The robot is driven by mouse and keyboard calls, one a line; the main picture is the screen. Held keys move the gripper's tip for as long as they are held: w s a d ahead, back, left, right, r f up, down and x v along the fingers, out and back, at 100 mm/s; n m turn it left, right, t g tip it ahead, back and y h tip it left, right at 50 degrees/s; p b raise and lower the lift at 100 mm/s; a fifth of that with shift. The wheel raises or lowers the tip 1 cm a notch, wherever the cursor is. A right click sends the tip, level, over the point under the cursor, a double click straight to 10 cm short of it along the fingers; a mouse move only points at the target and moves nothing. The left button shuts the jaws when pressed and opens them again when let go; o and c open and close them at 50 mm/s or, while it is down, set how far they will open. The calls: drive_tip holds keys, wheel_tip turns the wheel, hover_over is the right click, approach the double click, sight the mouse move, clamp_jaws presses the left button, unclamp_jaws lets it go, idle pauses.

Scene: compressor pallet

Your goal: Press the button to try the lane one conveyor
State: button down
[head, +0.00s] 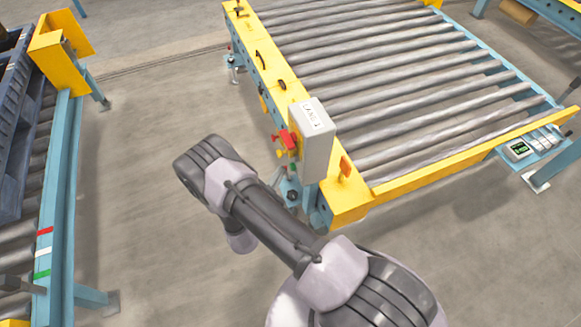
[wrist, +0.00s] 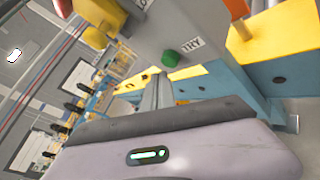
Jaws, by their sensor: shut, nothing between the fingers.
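The grey-white control box labelled for lane one (head: 313,140) stands at the near left corner of the roller conveyor (head: 400,95). A green button (head: 292,167) sits low on its side, below a red part (head: 288,139). In the wrist view the green button (wrist: 171,58) shows beside a "TRY" label, on the face of the box (wrist: 190,22). My gripper (wrist: 158,84) is shut and empty, its slim grey fingers pointing toward the box just below the button in the picture. They look apart from it, though the gap is hard to judge. In the head view my arm hides the gripper.
The conveyor's yellow side rail (head: 262,62) runs back from the box. A second blue-framed conveyor (head: 65,185) stands at the left, with bare floor (head: 150,120) between.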

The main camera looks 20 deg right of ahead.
drive_tip(key=a+b, duration=0.1)
drive_tip(key=a, duration=0.4)
idle(0.8)
